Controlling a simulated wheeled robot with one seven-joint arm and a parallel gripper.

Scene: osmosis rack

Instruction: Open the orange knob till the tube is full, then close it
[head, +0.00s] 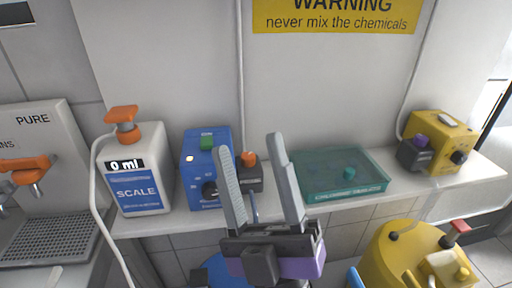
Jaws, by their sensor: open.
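My gripper (248,143) is open and empty, its two long grey fingers pointing up in front of the shelf. A small orange knob (248,158) on a dark block (250,178) shows between the fingers; I cannot tell how far behind them it lies. A larger orange knob (122,114) tops the white scale (142,155), whose display reads "0 ml". A third orange handle (22,164) is on a tap at the far left. A thin bluish tube (254,207) hangs under the dark block, partly hidden by my gripper; its fill cannot be told.
A blue box (201,150) with a green button and black dial stands left of the fingers. A teal tray (330,173) and a yellow device (438,139) are to the right. A white hose (96,190) hangs beside the scale. A yellow tank (405,250) stands below the shelf (408,187).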

